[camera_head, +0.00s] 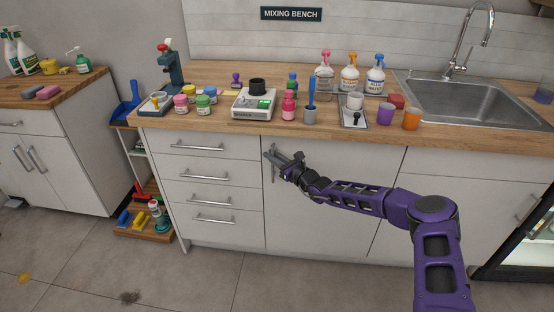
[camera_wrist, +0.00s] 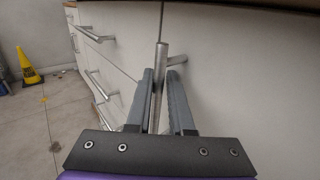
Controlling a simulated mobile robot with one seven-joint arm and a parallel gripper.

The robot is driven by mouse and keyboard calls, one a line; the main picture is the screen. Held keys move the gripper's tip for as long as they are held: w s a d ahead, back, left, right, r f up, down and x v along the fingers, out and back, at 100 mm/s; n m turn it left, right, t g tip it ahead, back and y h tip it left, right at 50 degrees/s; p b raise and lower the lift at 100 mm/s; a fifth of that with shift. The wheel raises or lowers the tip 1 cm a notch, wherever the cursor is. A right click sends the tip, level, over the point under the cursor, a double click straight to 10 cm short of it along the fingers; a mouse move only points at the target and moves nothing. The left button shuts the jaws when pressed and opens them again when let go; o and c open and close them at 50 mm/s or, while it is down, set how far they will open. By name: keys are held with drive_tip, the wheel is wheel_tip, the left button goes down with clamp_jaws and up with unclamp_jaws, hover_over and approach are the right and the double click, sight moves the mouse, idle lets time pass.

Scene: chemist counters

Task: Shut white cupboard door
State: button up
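The white cupboard door (camera_head: 325,205) is below the wooden counter, right of the drawers. In the head view it looks about flush with the cabinet front; a small gap cannot be ruled out. Its upright metal bar handle (camera_wrist: 159,80) is near its left edge. My gripper (camera_head: 272,158) is at this handle, reaching in from the right. In the wrist view the bar stands between my two fingers (camera_wrist: 160,88), with a visible gap on its right side. The fingers are apart, around the bar; contact on the left side cannot be told.
Several drawers with bar handles (camera_head: 204,177) are just left of the door. The wooden counter (camera_head: 225,125) above holds bottles, jars and a scale. A low shelf with brushes (camera_head: 150,232) stands at the left. The floor (camera_head: 210,280) in front is clear.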

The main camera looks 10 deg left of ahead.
drive_tip(key=p+v, duration=0.3)
drive_tip(key=v, duration=1.4)
drive_tip(key=shift+s, duration=0.2)
drive_tip(key=shift+d, duration=0.15)
